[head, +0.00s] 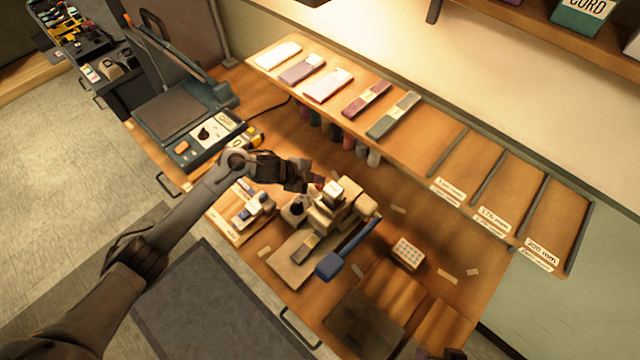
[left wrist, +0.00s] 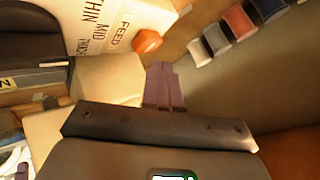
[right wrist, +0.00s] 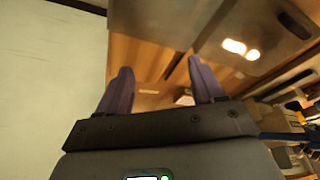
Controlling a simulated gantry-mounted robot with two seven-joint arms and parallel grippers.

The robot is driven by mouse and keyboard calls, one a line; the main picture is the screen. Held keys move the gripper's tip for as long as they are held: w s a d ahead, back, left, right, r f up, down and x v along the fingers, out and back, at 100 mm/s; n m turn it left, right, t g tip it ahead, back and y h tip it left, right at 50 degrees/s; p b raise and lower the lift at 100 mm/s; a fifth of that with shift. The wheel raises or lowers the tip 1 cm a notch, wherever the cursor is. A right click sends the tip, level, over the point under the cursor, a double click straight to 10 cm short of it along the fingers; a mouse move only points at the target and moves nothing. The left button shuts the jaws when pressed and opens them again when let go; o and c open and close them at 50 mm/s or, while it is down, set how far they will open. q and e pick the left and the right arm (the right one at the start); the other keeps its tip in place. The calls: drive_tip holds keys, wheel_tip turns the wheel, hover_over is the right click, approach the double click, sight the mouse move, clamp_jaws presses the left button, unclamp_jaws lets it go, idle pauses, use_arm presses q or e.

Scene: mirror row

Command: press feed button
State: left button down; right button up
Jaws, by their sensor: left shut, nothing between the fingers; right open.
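The feed button (left wrist: 147,40) is an orange-red knob on the white panel (left wrist: 110,25) marked FEED, with THIN, MID and THICK, in the left wrist view. The panel belongs to the cream machine (head: 352,218) with a blue lever, mid-table in the head view. There my left gripper (head: 314,182) hides part of the machine's top. My left gripper also shows in the left wrist view (left wrist: 162,70), shut and empty, its tips just below and right of the button with an apparent gap. My right gripper (right wrist: 163,78) is open and empty.
A teal machine (head: 170,108) stands left of the cream one. A sloped shelf (head: 420,138) with folded stock runs behind. Spools (left wrist: 238,22) stand right of the button. A blue lever (head: 345,250) juts out in front. A small gridded block (head: 408,254) lies to the right.

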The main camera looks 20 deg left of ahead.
sight(317, 187)
use_arm(q)
drive_tip(key=shift+r, duration=0.1)
use_arm(e)
drive_tip(key=shift+r, duration=0.1)
use_arm(q)
wheel_tip(317, 187, up, 5)
drive_tip(key=p, duration=0.4)
drive_tip(key=shift+p, duration=0.3)
use_arm(e)
wheel_tip(317, 187, up, 4)
drive_tip(key=shift+r, duration=0.15)
